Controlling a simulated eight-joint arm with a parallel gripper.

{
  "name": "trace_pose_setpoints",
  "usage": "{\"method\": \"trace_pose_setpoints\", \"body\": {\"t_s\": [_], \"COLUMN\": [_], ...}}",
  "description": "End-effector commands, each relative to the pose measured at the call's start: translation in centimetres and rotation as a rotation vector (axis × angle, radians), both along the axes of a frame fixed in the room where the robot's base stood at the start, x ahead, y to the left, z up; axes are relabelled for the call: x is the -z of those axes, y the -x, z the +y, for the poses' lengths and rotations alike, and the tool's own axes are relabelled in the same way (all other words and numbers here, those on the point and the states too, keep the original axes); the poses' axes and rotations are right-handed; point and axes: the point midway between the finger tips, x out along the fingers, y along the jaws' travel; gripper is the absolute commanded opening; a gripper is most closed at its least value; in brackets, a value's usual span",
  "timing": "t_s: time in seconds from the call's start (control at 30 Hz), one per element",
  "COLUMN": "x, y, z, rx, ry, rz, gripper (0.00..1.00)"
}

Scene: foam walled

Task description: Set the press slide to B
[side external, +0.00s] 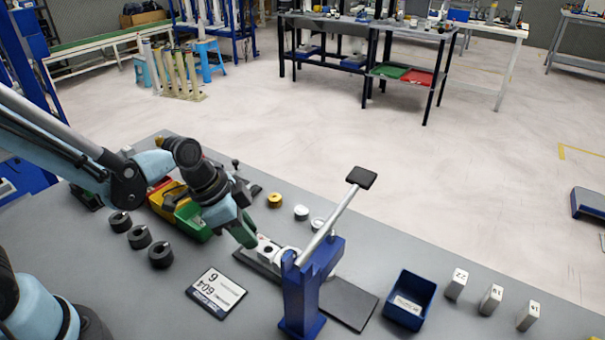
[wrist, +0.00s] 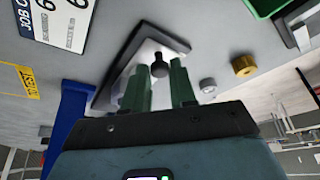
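The blue press (side external: 303,295) with its raised lever and black pad (side external: 361,178) stands at the front edge of the grey table. Its pale slide (side external: 268,246) lies on a dark base strip (side external: 348,303), partly hidden by my gripper and the press. In the wrist view, a dark round knob (wrist: 158,65) stands on the pale slide plate (wrist: 147,52). My gripper (wrist: 160,68) has two green fingers spread apart, with the knob between their tips in that view; contact cannot be told. In the side view, my gripper (side external: 246,236) is low over the slide's left end. No position letters are legible.
A job card (side external: 217,292) lies left of the press. A blue bin (side external: 410,300) and white numbered blocks (side external: 491,299) stand to the right. Black cylinders (side external: 140,237), a green bin (side external: 192,219), a brass cylinder (side external: 274,200) and white cylinders (side external: 301,212) are nearby.

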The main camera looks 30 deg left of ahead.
Motion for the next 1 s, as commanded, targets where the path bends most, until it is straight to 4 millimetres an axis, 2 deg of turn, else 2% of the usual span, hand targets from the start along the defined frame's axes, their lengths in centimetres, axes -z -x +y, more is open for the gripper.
{"method": "trace_pose_setpoints", "body": {"t_s": [0.03,0.13,0.17,0.47,0.57,0.83,1.0], "x": [0.0,0.0,0.0,0.0,0.0,0.0,0.0], "y": [0.0,0.0,0.0,0.0,0.0,-0.1,-0.1], "z": [0.0,0.0,0.0,-0.2,-1.2,-5.9,-7.4], "rx": [0.000,0.000,0.000,0.001,0.005,0.007,0.002], "ry": [0.000,0.000,0.000,0.000,0.000,-0.001,-0.001], "rz": [0.000,0.000,0.000,0.000,0.000,-0.001,-0.003], "gripper": [0.17,0.02,0.00,0.00,0.00,0.00,0.00]}}
